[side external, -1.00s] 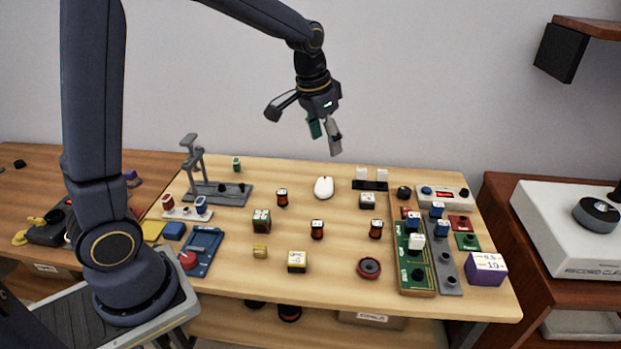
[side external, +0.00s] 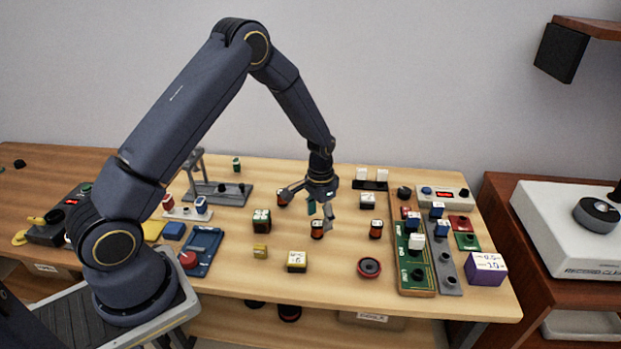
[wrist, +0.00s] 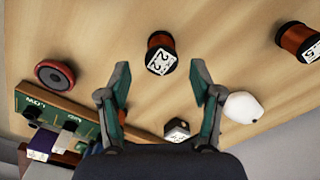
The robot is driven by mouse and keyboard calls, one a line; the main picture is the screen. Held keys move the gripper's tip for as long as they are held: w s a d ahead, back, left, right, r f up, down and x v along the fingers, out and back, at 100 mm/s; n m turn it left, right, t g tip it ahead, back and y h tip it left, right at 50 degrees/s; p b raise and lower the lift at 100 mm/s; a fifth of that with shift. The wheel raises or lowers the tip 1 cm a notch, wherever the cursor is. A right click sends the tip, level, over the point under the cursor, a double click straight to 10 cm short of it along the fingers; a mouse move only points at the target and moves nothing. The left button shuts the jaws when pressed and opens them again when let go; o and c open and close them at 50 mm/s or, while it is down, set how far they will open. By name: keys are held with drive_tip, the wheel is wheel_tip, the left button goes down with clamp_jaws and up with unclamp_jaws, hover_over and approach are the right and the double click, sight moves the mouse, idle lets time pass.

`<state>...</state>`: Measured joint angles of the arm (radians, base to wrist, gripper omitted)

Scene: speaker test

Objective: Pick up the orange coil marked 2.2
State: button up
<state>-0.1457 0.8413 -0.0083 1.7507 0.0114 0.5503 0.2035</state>
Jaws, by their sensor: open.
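The orange coil marked 2.2 (wrist: 160,55), with black ends and a white label, stands on the table in the wrist view. It lies beyond the fingertips, about midway between them. In the side external view this coil (side external: 316,232) is just below my gripper (side external: 320,212), its top partly hidden by the fingers. My gripper also shows in the wrist view (wrist: 160,70), with its two green-padded fingers wide apart and nothing between them. I cannot tell whether the fingers reach down beside the coil.
Other orange coils stand at the right (side external: 376,229) and behind left (side external: 282,198). A white mouse-shaped object (wrist: 242,108) is near the right finger.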

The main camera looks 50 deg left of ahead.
sight(318, 223)
wheel_tip(318, 223, down, 6)
drive_tip(key=shift+s+a+r, duration=0.1)
drive_tip(key=shift+s+r, duration=0.05)
drive_tip(key=shift+r, duration=0.1)
clamp_jaws()
idle(0.6)
drive_tip(key=shift+r, duration=0.1)
